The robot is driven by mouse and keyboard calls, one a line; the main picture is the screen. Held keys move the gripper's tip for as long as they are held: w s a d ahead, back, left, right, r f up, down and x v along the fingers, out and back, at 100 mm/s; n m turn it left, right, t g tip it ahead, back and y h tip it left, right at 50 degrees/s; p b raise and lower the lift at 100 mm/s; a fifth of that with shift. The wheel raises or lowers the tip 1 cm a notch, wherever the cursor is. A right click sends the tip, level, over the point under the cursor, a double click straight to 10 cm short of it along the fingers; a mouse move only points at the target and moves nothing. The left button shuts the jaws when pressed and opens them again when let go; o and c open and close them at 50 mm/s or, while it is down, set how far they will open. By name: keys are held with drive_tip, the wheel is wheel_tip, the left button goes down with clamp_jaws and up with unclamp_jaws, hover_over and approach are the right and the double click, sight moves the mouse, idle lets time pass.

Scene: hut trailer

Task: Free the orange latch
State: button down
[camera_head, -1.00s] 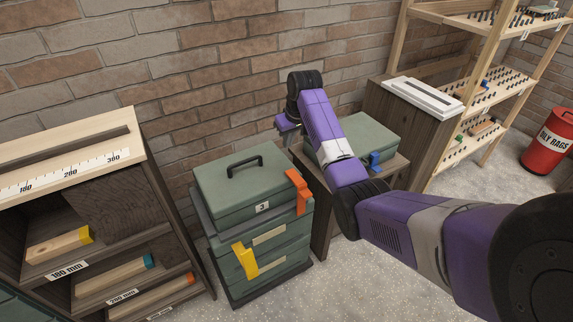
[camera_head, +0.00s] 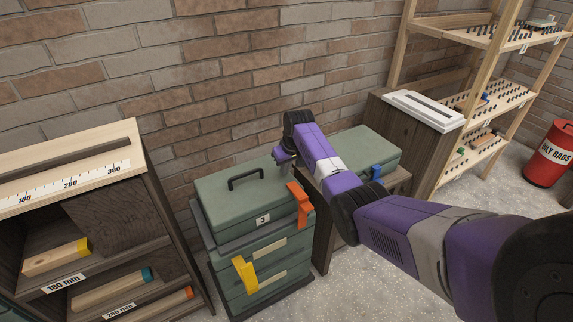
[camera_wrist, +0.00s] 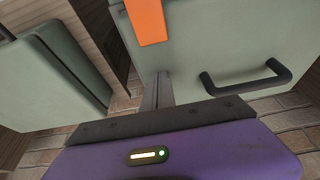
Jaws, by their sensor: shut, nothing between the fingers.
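The orange latch (camera_head: 299,204) hangs over the right front edge of the green lidded box marked 3 (camera_head: 236,201), its strap running down onto the front. In the wrist view the latch (camera_wrist: 147,20) shows at the top edge, partly cut off. My gripper (camera_head: 284,158) is over the back right part of the lid, behind the latch and apart from it; its fingers are hard to make out there. In the wrist view the fingers (camera_wrist: 162,76) are together and empty, pointing toward the latch. A yellow latch (camera_head: 244,274) sits lower on the box's front.
A black handle (camera_head: 245,178) stands on the lid, near my gripper. A second green box (camera_head: 362,148) with a blue latch (camera_head: 375,172) is to the right. A wooden shelf unit (camera_head: 75,165) stands left; a brick wall is close behind.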

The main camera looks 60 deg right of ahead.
drive_tip(key=shift+f, duration=0.25)
drive_tip(key=shift+s+a+p, duration=0.5)
drive_tip(key=shift+s, duration=0.35)
drive_tip(key=shift+s+a+p, duration=0.5)
drive_tip(key=shift+s, duration=0.35)
